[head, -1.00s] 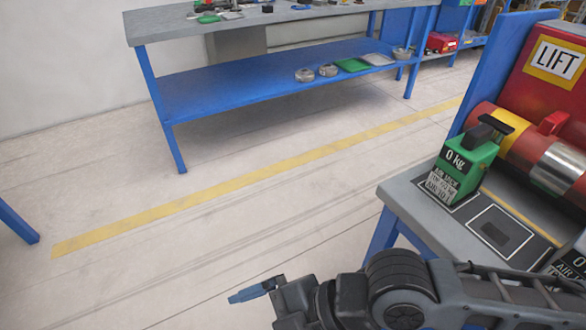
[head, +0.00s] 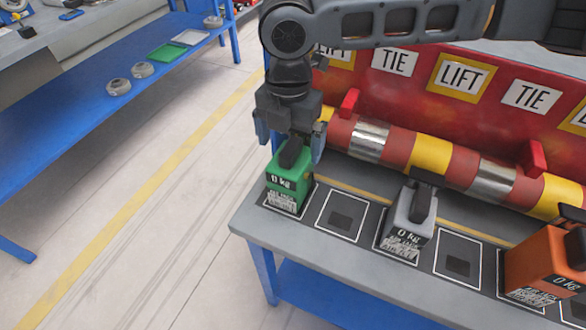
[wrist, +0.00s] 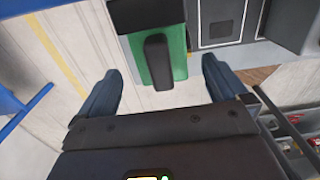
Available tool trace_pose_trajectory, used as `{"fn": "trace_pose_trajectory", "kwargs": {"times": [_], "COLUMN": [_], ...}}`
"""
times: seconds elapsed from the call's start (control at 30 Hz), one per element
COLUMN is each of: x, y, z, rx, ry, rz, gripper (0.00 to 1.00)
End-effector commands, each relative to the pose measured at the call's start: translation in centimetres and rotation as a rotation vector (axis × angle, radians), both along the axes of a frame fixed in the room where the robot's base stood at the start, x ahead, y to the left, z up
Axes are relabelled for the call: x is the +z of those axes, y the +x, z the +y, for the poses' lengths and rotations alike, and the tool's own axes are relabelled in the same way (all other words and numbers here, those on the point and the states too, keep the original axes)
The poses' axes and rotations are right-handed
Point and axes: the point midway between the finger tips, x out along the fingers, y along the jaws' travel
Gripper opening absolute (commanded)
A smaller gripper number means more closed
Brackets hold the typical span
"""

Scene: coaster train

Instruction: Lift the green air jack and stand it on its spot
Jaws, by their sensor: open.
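The green air jack (head: 289,180) stands upright at the left end of the grey bench, inside a white-outlined square. In the wrist view the black handle (wrist: 157,62) of the green jack lies between the two spread fingers. Whether a finger touches the jack cannot be told. An empty outlined square (head: 341,213) with a dark pad is just right of the jack.
A grey jack (head: 407,228) and an orange jack (head: 545,262) stand farther right, with another empty square (head: 457,263) between them. A striped red cylinder (head: 400,150) and a red panel with LIFT and TIE signs run behind. Open floor lies left.

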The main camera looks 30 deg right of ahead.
Motion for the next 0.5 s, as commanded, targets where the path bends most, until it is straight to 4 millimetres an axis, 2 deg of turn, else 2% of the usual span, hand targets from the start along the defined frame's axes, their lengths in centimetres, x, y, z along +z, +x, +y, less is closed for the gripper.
{"fn": "trace_pose_trajectory", "kwargs": {"times": [0.17,0.4,0.5], "x": [-1.4,-4.8,-5.3], "y": [0.0,0.1,0.2], "z": [-0.2,-0.4,-0.4], "rx": [0.000,-0.001,0.000], "ry": [-0.001,0.000,0.001], "rz": [0.001,0.001,-0.001], "gripper": [1.00,1.00,1.00]}}
